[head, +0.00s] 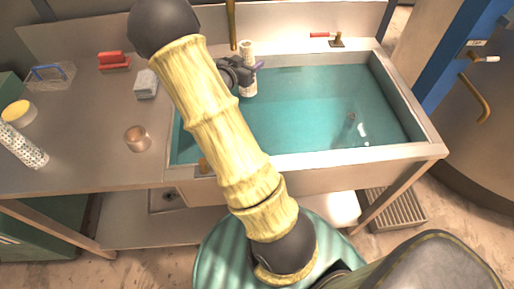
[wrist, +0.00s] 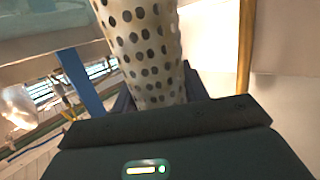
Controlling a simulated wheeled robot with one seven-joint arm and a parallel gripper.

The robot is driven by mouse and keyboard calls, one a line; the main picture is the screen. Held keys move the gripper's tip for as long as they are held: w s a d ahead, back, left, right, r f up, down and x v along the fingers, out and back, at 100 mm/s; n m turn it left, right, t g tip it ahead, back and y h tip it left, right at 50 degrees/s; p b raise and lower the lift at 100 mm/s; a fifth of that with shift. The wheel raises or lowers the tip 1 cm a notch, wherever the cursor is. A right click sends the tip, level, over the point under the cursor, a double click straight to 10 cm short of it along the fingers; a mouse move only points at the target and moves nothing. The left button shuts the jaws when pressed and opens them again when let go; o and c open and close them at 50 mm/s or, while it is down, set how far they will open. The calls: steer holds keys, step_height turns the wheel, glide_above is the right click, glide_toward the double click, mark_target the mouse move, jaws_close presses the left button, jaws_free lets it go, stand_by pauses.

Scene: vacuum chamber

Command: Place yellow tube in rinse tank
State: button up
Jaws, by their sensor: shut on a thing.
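My gripper (head: 240,75) is shut around a pale cream tube (head: 248,88) over the back left part of the rinse tank (head: 440,150). In the wrist view the held tube (wrist: 140,45) is cream-coloured with rows of dark dots, and it fills the top middle. In the head view it stands roughly upright, with its ends showing above and below the gripper. The gripper hides its middle. The tank is a wide metal basin of teal water. I cannot tell whether the tube's lower end touches the water.
On the counter left of the tank are a copper cup (head: 137,138), a pale block (head: 146,84), a red-handled brush (head: 114,61), a wire basket (head: 49,75), a yellow-topped round container (head: 19,112) and a dotted tube (head: 22,147). A brass pipe (head: 232,25) rises behind my gripper.

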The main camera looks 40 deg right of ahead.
mark_target(251, 93)
step_height(251, 93, down, 13)
steer(key=b, duration=1.1)
steer(key=shift+f+b, duration=0.1)
steer(key=shift+b, duration=0.3)
step_height(251, 93, down, 6)
steer(key=b, duration=0.1)
steer(key=shift+f+b, duration=0.7)
steer(key=shift+f, duration=1.2)
